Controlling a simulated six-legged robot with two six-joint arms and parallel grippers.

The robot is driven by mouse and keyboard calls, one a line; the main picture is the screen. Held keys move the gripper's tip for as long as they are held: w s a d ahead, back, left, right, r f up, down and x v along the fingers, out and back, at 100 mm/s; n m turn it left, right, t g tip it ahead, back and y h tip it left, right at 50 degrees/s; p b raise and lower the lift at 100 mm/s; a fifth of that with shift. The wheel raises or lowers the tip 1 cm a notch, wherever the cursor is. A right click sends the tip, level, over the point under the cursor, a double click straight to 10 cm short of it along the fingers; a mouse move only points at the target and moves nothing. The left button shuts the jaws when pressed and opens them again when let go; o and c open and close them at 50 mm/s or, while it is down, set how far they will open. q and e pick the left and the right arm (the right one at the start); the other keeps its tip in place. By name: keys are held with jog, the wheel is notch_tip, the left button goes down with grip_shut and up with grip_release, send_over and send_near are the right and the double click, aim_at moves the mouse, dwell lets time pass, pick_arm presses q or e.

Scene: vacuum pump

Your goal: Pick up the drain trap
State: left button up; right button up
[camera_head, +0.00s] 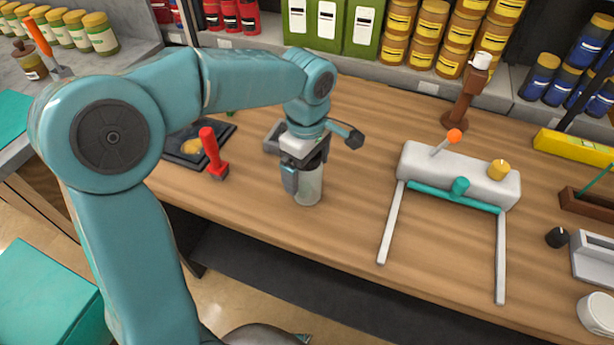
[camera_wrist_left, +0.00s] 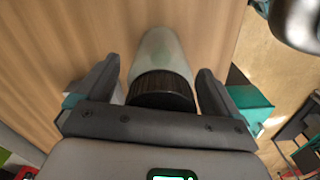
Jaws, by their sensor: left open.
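The drain trap appears to be a clear, pale jar (camera_head: 309,188) with a dark ribbed lid, standing on the wooden table near its front edge. My left gripper (camera_head: 305,168) is over it from above, with the jar showing below and beside the fingers. In the left wrist view, the jar (camera_wrist_left: 160,52) and its dark lid lie between the two open fingers of the left gripper (camera_wrist_left: 157,85), with a gap on each side. The lid is mostly hidden by the gripper in the head view. My right gripper does not show.
A white pump block (camera_head: 465,172) with teal parts and two rods lies to the right. A red-handled tool (camera_head: 212,152) and a dark tray (camera_head: 185,150) are left of the jar. A brown stand (camera_head: 466,95) is behind. Table between jar and rods is clear.

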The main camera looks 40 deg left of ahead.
pick_arm(q)
jog(key=c, duration=1.3)
jog(key=shift+c, duration=0.2)
